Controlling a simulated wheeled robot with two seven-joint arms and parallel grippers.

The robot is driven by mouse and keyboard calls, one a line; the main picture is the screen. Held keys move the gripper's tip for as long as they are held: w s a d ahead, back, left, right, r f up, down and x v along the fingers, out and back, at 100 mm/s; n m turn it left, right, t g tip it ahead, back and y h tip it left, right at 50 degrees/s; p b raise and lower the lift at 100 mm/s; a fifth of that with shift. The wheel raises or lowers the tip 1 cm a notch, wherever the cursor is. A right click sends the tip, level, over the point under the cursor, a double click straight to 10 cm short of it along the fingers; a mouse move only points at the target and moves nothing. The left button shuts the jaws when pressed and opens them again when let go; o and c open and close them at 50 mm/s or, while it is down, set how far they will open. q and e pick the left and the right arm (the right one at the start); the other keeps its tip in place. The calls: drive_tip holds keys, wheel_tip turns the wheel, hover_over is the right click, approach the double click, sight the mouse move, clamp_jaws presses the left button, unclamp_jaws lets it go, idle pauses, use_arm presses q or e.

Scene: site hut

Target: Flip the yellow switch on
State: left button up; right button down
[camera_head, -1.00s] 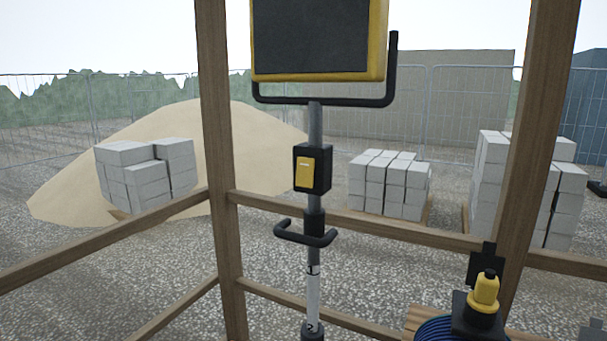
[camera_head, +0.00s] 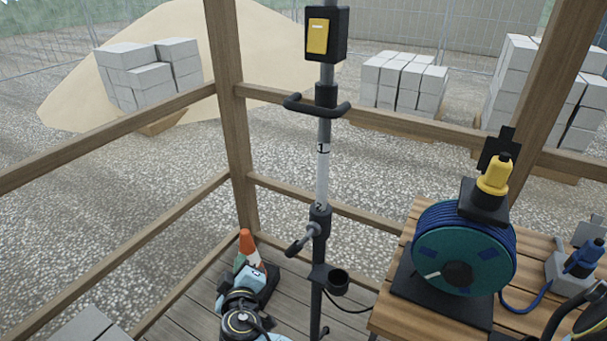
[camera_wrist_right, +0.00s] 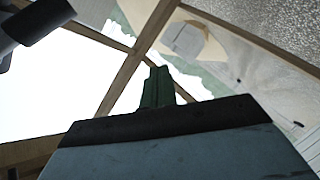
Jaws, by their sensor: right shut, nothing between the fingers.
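The yellow switch (camera_head: 317,37) is a rocker on a black box (camera_head: 341,36) fixed to a grey pole (camera_head: 324,135), at the top of the head view. Whether it is on or off I cannot tell. The switch is not recognisable in that view.
A black handle (camera_head: 317,107) sticks out below the switch. A wooden table (camera_head: 419,222) with a blue cable reel (camera_head: 463,250) stands at right. Timber posts and rails (camera_head: 231,115) stand behind the pole.

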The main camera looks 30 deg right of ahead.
wheel_tip(320, 180, up, 16)
drive_tip(key=m+t+h, duration=0.3)
drive_tip(key=s+r+m+g+h, duration=0.1)
drive_tip(key=s+r+m+h, duration=0.3)
drive_tip(key=r, duration=0.3)
drive_tip(key=s+d+r+m+g+h+b, duration=0.1)
drive_tip(key=s+r+m+h, duration=0.3)
drive_tip(key=r, duration=0.4)
drive_tip(key=s+d+r+m+g+h, duration=0.1)
drive_tip(key=s+r+m+g+h, duration=0.1)
drive_tip(key=s+r+m+h, duration=0.2)
wheel_tip(320, 180, up, 4)
drive_tip(key=m+h, duration=0.1)
drive_tip(key=m, duration=0.1)
drive_tip(key=shift+s+d+m+g+h+b, duration=0.15)
drive_tip(key=shift+s+m+g+h+b, duration=0.15)
drive_tip(key=shift+m+b, duration=0.1)
drive_tip(key=shift+w, duration=0.1)
